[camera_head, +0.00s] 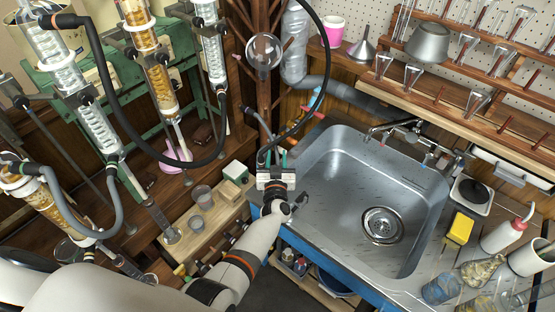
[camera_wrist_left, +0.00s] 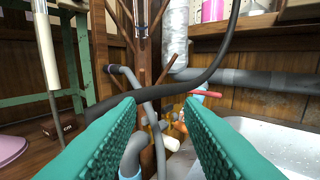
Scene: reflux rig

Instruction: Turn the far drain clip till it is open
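My left gripper (camera_head: 272,157) is at the near left corner of the sink, pointing away from me. In the left wrist view its green ribbed fingers (camera_wrist_left: 160,108) stand wide apart with nothing held between them. Beyond the fingers, between their tips, are grey tubes and small brass-coloured fittings (camera_wrist_left: 152,130). A red handle (camera_wrist_left: 190,93) with a blue part beside it shows just above the right finger. It also shows in the head view, behind the sink's left corner (camera_head: 310,113). I cannot tell which fitting is the far drain clip. My right gripper is not in view.
A dark hose (camera_wrist_left: 100,106) crosses in front of the tubes, close above the fingertips. The steel sink (camera_head: 345,190) lies to the right. Glass columns on a green frame (camera_head: 190,70) stand left, with a wooden block holding cups (camera_head: 200,195) below.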

